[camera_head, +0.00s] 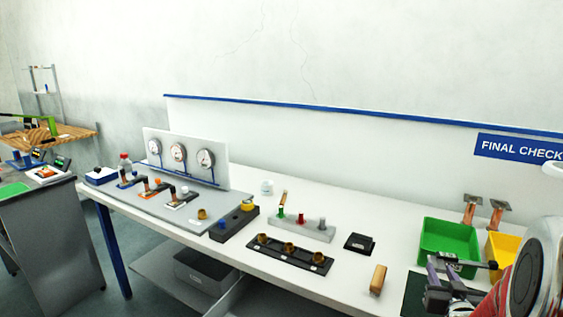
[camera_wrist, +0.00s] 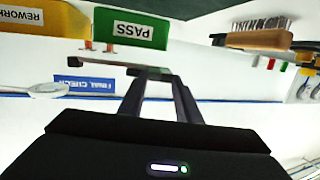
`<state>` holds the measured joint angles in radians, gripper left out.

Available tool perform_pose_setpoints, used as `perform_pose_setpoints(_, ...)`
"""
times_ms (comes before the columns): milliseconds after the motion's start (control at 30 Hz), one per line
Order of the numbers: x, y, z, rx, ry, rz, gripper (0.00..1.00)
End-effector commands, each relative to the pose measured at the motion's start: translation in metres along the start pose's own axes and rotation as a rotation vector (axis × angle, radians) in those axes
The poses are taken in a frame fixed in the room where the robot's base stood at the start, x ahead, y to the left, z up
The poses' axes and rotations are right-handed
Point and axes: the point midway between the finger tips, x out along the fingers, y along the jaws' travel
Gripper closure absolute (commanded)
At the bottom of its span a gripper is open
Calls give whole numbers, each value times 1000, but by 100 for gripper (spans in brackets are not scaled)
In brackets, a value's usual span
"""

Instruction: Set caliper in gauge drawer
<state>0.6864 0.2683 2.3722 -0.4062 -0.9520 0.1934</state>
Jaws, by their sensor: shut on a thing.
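The caliper (camera_wrist: 108,65) is a thin grey bar with a dark end, lying across the fingertips in the wrist view. In the head view it shows as a dark bar (camera_head: 468,262) at the lower right. My gripper (camera_head: 450,278) is shut on it and holds it above the bench, in front of the green bin. The fingers also show in the wrist view (camera_wrist: 152,78), which is upside down. I cannot make out an open gauge drawer in either view.
The green PASS bin (camera_head: 447,240) and yellow REWORK bin (camera_head: 503,249) stand behind my gripper. A wooden brush (camera_head: 378,279) and black block (camera_head: 359,242) lie to the left. A dark mat (camera_head: 413,293) is beside my gripper. Fixtures and a gauge panel (camera_head: 186,160) fill the left.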

Motion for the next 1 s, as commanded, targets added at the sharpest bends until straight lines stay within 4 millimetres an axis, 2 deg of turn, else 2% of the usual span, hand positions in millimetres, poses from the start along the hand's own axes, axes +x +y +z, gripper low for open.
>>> perform_pose_setpoints(33, 3, -14, 1, -1, 0, -7, 100)
perform_pose_setpoints(533, 9, -135, 21, -13, 0, -80, 100)
perform_pose_setpoints(767, 2, -196, 31, -22, 0, -142, 100)
perform_pose_setpoints(1000, -13, -266, 43, -37, -1, -241, 100)
